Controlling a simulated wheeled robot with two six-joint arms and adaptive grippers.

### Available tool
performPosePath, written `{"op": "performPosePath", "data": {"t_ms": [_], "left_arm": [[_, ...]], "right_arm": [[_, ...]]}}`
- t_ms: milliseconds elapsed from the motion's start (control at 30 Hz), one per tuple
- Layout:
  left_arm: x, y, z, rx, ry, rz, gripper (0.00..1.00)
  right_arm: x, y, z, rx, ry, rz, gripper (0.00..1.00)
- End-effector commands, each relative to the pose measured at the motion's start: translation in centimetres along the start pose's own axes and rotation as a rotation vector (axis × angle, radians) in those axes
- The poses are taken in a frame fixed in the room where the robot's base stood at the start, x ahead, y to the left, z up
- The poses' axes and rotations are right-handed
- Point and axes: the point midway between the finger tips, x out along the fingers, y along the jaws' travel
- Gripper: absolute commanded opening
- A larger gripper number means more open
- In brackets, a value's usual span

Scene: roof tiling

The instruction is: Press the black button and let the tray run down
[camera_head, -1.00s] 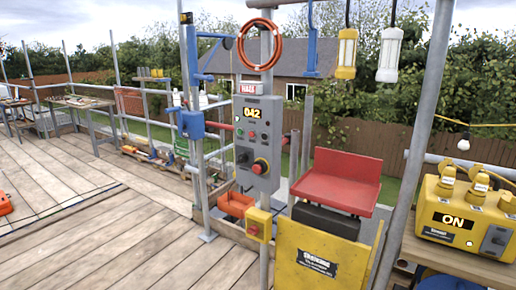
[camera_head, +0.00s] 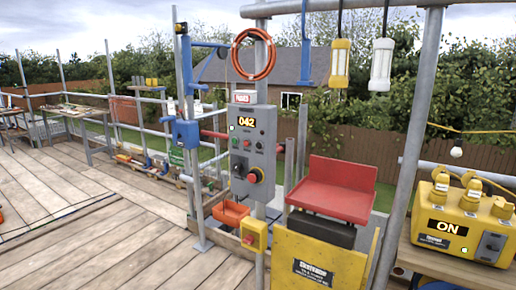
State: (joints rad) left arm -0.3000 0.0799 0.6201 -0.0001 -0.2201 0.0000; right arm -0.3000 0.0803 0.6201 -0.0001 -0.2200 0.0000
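A grey control box (camera_head: 252,150) is fixed to a scaffold pole in the middle, with a display reading 042. A red tray-like carrier (camera_head: 337,190) with a raised back stands to the right of the box, above a yellow panel (camera_head: 318,262). An orange tray (camera_head: 230,213) sits low behind the pole. Neither of my grippers is in view.
A yellow power box (camera_head: 462,222) reading ON stands on a wooden bench at the right. A small yellow box with a red button (camera_head: 255,236) is on the pole's lower part. A coiled orange hose (camera_head: 254,54) hangs above. The plank deck (camera_head: 95,235) at the left is mostly clear.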

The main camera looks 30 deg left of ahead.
Motion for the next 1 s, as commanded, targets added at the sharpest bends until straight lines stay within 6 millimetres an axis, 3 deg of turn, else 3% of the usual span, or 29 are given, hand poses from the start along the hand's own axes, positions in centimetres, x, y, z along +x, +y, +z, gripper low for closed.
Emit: {"op": "performPosePath", "data": {"t_ms": [33, 133, 1000], "left_arm": [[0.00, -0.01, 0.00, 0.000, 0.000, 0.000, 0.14], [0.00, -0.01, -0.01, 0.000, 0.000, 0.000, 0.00], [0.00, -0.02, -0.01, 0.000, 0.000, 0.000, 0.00]], "right_arm": [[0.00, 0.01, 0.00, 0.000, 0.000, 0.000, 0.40], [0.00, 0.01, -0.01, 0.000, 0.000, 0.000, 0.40], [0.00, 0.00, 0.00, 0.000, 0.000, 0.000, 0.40]]}}
